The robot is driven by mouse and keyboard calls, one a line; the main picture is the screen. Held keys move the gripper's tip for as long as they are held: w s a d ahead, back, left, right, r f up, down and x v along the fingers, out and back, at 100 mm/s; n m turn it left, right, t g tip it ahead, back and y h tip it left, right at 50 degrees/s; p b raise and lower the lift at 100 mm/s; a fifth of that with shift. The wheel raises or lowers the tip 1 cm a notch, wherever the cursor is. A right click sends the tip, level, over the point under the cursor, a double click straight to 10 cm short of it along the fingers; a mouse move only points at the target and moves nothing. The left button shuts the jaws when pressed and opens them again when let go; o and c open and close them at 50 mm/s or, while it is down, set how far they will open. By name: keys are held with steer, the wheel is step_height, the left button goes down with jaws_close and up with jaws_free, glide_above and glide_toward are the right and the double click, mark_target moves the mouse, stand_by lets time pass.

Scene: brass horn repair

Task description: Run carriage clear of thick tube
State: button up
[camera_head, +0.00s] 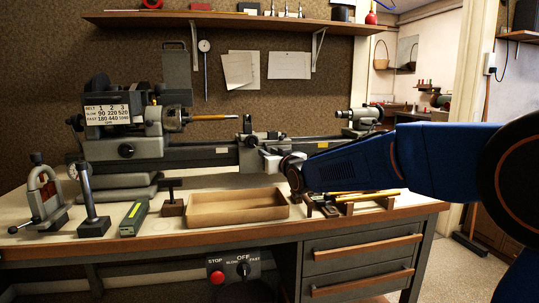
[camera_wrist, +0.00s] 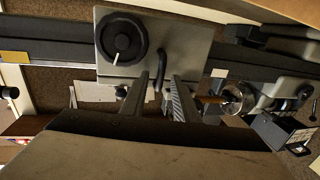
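The lathe's carriage (camera_head: 257,160) sits mid-bed, with its tool post (camera_head: 247,124) close to the free end of the brass-coloured tube (camera_head: 210,117). The tube is held in the chuck (camera_head: 172,119) and points right. In the wrist view, the carriage's grey front plate (camera_wrist: 190,38) shows with a black handwheel (camera_wrist: 122,38) and a dark curved lever (camera_wrist: 159,70). My gripper (camera_wrist: 169,75) is at the carriage front, its fingers apart, with the lever between them; I cannot tell whether they touch it. The tube (camera_wrist: 210,99) appears beyond the right finger, partly hidden.
The tailstock (camera_head: 360,118) stands at the bed's right end, with bare bed between it and the carriage. A wooden tray (camera_head: 237,221), a rack of thin rods (camera_head: 350,203) and several tools stand along the bench front. A control box (camera_head: 233,269) is below the edge.

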steer(key=v, duration=1.7)
steer(key=shift+s, duration=0.2)
